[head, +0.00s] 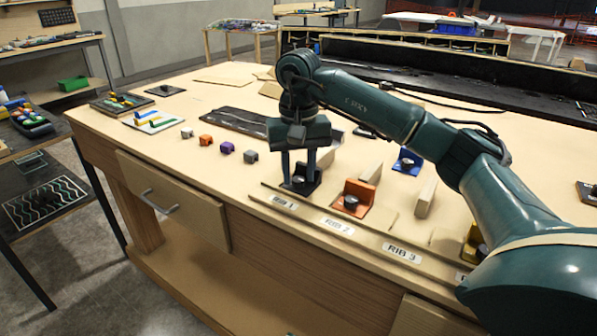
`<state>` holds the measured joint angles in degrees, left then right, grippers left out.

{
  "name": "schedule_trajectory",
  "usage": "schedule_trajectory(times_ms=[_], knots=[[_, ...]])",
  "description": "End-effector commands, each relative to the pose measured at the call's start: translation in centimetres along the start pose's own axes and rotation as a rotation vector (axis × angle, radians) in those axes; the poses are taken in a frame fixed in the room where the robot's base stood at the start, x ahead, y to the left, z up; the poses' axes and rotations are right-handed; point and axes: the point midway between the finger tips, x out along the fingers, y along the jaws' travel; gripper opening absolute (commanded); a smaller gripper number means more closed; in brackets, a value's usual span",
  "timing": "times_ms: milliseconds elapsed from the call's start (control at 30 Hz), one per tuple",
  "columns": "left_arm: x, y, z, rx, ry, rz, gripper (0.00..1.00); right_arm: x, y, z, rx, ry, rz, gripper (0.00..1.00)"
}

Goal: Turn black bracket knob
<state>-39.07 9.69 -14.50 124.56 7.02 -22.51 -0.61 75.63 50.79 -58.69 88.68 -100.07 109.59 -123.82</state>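The black bracket (303,186) with its round knob (298,180) sits near the front edge of the workbench, behind the RIB 1 label. My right gripper (298,178) points straight down over it. Its two fingers are apart, one to each side of the knob, with a gap showing between them. I cannot tell whether the fingertips touch the knob. The fingers hide part of the bracket. My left gripper is not in view.
An orange bracket (353,197), a blue bracket (407,162) and a yellow bracket (474,243) stand to the right. Wooden blocks (426,197) stand between. Small coloured pieces (227,148) lie left of my gripper. A labelled strip (365,239) runs along the front edge.

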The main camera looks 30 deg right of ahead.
Motion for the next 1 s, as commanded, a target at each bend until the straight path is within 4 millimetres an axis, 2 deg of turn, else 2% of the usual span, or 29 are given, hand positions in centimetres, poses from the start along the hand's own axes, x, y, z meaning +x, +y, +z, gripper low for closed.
schedule_trajectory(times_ms=[333, 733, 1000], knots=[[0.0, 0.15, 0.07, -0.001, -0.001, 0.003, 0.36, 0.45, 0.01, 0.02, -0.001, 0.0, 0.001, 0.32], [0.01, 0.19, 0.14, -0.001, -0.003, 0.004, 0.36, 0.41, 0.0, 0.01, 0.0, 0.0, 0.0, 0.0], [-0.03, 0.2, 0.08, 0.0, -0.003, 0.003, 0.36, 0.37, 0.0, 0.0, 0.023, 0.0, 0.0, 0.0]])
